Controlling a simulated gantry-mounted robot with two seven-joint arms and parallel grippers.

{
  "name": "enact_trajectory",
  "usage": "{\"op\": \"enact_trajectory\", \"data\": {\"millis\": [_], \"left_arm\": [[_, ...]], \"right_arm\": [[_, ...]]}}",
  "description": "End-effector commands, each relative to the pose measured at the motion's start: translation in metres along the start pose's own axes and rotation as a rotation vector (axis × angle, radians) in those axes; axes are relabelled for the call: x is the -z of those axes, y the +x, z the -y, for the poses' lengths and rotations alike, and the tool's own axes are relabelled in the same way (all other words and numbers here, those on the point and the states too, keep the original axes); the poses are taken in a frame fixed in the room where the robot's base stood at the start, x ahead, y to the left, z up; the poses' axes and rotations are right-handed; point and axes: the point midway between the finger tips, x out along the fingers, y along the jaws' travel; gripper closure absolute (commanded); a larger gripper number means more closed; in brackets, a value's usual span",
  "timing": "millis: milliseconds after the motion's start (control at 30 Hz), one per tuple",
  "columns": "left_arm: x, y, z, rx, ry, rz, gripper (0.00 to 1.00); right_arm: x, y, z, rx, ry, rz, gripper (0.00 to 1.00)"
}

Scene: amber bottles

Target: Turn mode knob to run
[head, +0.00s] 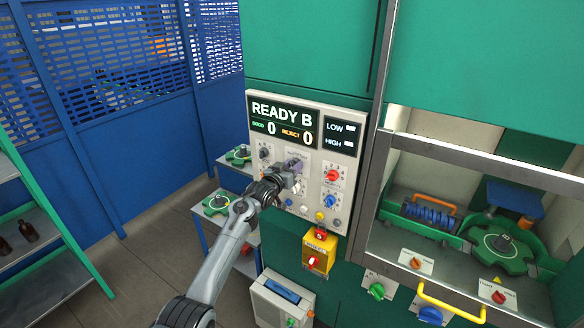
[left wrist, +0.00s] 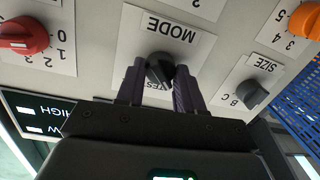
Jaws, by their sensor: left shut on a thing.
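The mode knob (left wrist: 160,68) is dark and round, under an upside-down MODE label in the left wrist view. My left gripper (left wrist: 160,84) has its two purple fingers on either side of this knob and is shut on it. The lettering near the knob is partly hidden by the gripper, so I cannot read its setting surely. In the head view my left gripper (head: 293,166) reaches the middle of the control panel (head: 336,208) and hides the mode knob. My right gripper is in neither view.
Beside the mode knob are a grey size knob (left wrist: 252,95) and a red numbered knob (left wrist: 22,36). The panel screen (head: 284,122) reads READY B, with both counts at 0. A yellow box (head: 318,250) with a red knob juts out below. A yellow handle (head: 450,306) is at lower right.

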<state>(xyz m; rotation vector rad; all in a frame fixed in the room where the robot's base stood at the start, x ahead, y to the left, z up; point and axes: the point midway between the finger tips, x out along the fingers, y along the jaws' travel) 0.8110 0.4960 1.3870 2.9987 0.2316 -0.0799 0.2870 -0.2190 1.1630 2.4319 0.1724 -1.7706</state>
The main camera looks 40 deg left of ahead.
Motion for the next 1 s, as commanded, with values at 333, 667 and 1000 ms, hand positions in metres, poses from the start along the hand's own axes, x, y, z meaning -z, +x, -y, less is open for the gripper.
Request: {"op": "enact_trajectory", "data": {"millis": [333,667,1000], "left_arm": [[0.0,0.0,0.0,0.001,-0.001,0.0,0.38],[0.0,-0.001,0.0,0.0,0.0,-0.001,0.38],[-0.003,-0.026,0.0,0.001,0.002,0.0,0.38]], "right_arm": [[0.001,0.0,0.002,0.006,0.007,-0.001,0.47],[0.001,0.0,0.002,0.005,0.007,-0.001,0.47],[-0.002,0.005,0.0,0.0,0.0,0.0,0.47]]}}
